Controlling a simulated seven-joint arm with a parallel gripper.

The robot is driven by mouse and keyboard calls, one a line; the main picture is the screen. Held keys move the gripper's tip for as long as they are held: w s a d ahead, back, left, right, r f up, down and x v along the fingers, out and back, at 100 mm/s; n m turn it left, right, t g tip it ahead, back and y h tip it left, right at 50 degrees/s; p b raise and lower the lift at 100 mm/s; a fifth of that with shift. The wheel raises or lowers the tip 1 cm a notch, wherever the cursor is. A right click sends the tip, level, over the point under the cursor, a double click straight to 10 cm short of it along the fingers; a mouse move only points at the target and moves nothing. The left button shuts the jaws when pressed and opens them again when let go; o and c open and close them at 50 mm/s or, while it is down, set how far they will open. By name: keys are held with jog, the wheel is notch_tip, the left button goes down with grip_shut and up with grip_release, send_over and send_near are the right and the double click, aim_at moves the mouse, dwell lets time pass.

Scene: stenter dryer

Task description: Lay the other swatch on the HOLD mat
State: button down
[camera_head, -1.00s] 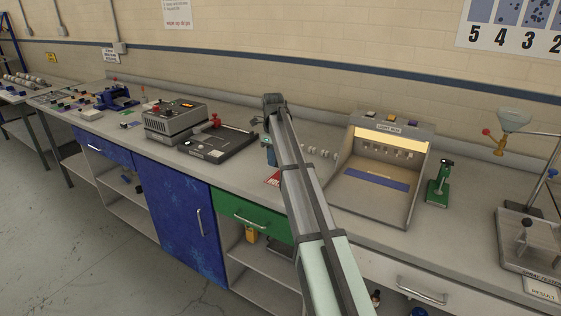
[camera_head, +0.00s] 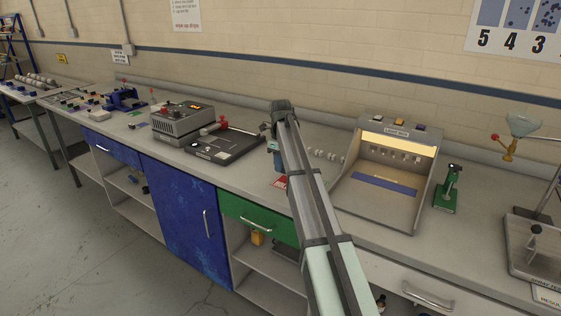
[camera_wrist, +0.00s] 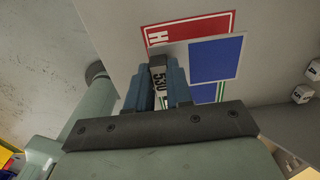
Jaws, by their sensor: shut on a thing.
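My gripper (camera_wrist: 168,92) is shut on a swatch (camera_wrist: 215,61), a pale card with blue patches and a tag reading "530" between the fingers. The card reaches up and to the right of the fingers. Behind it in the wrist view is the red, white-bordered HOLD mat (camera_wrist: 160,36), with only an "H" readable; the card covers part of it. I cannot tell whether the card touches the mat. In the head view my gripper (camera_head: 273,150) points down over the bench, just above the red mat (camera_head: 281,183); the swatch is not clear there.
A lit light box (camera_head: 345,190) stands right of the mat, with small white pieces (camera_head: 326,154) behind. A flat black device (camera_head: 222,153) and a grey box (camera_head: 180,125) stand left. A green stand (camera_head: 449,190) is farther right. The bench front edge is close to the mat.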

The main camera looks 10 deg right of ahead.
jog(key=shift+f, duration=2.7)
jog(key=c, duration=0.9)
grip_release()
jog(key=shift+c, duration=0.2)
jog(key=shift+r, duration=0.15)
